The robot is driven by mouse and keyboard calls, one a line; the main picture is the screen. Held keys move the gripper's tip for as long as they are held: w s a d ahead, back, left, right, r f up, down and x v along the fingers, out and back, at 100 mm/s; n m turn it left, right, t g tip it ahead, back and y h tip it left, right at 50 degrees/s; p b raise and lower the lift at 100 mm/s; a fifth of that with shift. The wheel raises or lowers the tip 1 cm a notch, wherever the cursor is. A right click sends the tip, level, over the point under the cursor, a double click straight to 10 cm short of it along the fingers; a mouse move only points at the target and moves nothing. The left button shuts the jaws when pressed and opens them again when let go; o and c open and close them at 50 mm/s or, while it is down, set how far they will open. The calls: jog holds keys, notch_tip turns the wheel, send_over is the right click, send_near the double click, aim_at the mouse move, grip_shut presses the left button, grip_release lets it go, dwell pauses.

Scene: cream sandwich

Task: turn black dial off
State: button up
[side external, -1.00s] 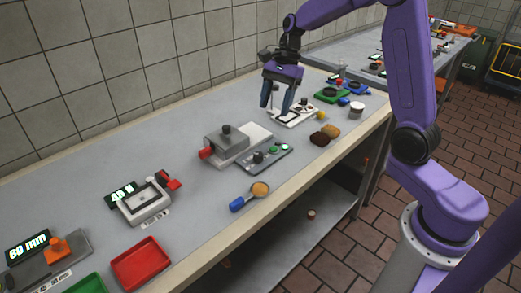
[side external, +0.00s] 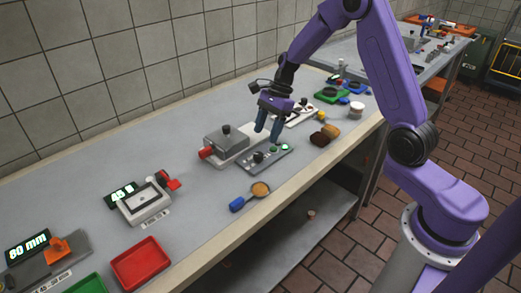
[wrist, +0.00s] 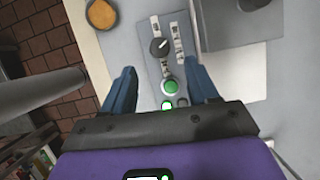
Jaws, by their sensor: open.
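The black dial (side external: 258,157) sits on a grey control panel (side external: 243,170) on the table. In the wrist view the dial (wrist: 159,46) has a pale pointer mark and labels beside it on the panel (wrist: 146,80). A round green button (wrist: 170,87) and a small green light (wrist: 167,105) are on the same panel. My gripper (side external: 268,135) is open and empty above the panel's far end. In the wrist view its two blue fingers (wrist: 162,84) are spread on either side of the green button, with the dial ahead of them.
A grey box with a red handle (side external: 207,153) stands just behind the panel. A blue-handled scoop (side external: 237,204) lies at the front. Brown and tan pieces (side external: 330,130) lie to the right near the table edge.

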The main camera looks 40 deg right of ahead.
aim_at(259, 154)
jog(key=x, duration=0.7)
jog(key=shift+f, duration=0.1)
jog(key=c, duration=1)
